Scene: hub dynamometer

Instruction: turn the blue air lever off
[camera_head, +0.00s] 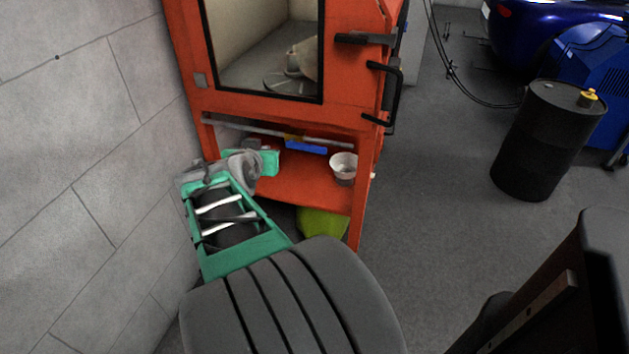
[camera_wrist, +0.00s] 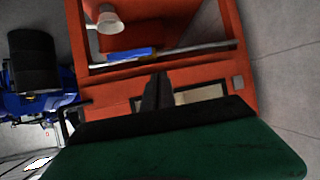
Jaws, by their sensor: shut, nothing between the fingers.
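The blue air lever (camera_head: 306,147) is on a grey pipe (camera_head: 240,127) under the window of the orange cabinet. It runs to the right from a yellow fitting (camera_head: 292,137), roughly along the pipe. In the wrist view, which is upside down, the blue lever (camera_wrist: 130,53) lies beyond my fingertips. My gripper (camera_wrist: 157,75) is shut and empty, its dark fingers together, pointing towards the pipe and lever; I see no clear contact. In the head view my green hand is low, left of the lever, and its fingers cannot be made out.
The orange cabinet (camera_head: 262,108) has a lower shelf holding a white cup (camera_head: 343,167). A yellow-green object (camera_head: 322,222) lies below it. A grey block wall (camera_head: 90,130) is close on the left. A black drum (camera_head: 543,140) stands right, with open floor between.

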